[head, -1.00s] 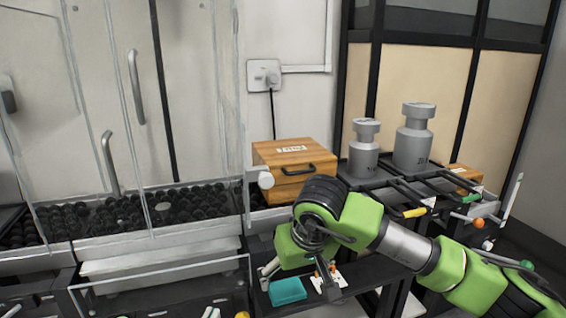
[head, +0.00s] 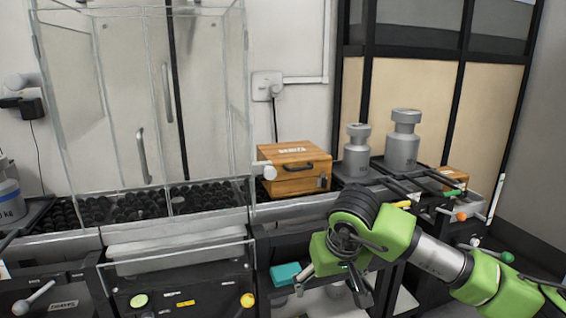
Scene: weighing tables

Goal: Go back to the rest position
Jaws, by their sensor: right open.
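My right gripper (head: 330,284) hangs at the end of my green and grey right arm, in front of the tables at the lower middle right. Its fingers are apart and I see nothing held between them. A teal block (head: 285,274) lies just left of the fingers; I cannot tell whether they touch. My left gripper is not in view.
A wooden box (head: 293,169) with a black handle stands behind my right arm. Two grey weights, a smaller (head: 357,152) and a larger (head: 403,142), stand right of it. A clear cabinet (head: 150,110) with many black balls stands left. Coloured knobs line the table fronts.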

